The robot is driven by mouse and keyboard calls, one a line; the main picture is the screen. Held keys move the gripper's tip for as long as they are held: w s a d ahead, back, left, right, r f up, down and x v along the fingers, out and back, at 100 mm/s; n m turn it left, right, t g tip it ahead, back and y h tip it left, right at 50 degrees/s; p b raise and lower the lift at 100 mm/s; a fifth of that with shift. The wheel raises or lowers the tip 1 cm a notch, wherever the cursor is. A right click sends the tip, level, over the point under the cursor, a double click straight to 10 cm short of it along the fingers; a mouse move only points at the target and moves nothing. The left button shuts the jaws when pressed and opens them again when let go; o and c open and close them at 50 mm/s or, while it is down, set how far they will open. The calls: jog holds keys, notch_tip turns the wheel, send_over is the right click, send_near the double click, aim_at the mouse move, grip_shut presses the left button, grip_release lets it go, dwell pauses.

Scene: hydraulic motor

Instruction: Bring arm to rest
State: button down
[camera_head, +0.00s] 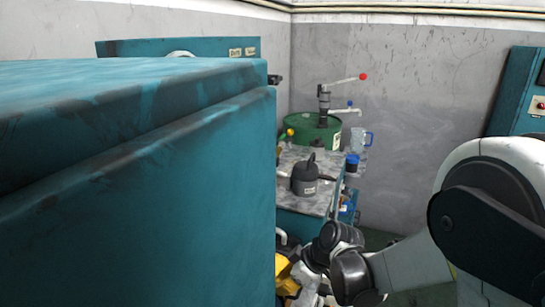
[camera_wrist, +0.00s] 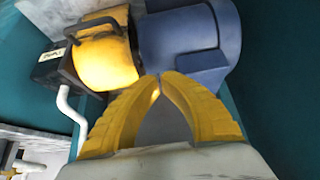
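My gripper (camera_wrist: 159,77) shows in the wrist view with two yellow fingers. Their tips meet or nearly meet, and nothing shows held between them. Beyond the tips are a yellow housing (camera_wrist: 106,62) with a dark handle and a blue rounded motor body (camera_wrist: 190,40). I cannot tell whether the tips touch either one. In the head view my arm reaches in from the right, bent low, with its dark wrist joints near the bottom centre. Yellow parts (camera_head: 284,272) show there, partly hidden; I cannot tell whether they are my gripper or the machine.
A large teal cabinet (camera_head: 150,190) fills the left and blocks the view behind it. A grey bench (camera_head: 312,195) holds a dark can (camera_head: 305,177). A green drum (camera_head: 313,130) with a hand pump (camera_head: 324,100) stands behind. A black box (camera_wrist: 65,66) with a white pipe (camera_wrist: 68,105) is beside the housing.

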jog(key=s+d+r+m+t+h, duration=0.4)
jog(key=s+d+r+m+h, duration=0.2)
jog(key=s+d+r+m, duration=0.7)
jog(key=s+d+r, duration=0.1)
jog(key=s+d, duration=0.3)
jog(key=shift+s+d+r+m, duration=0.15)
jog(key=shift+d+r+m, duration=0.15)
jog(key=shift+d, duration=0.05)
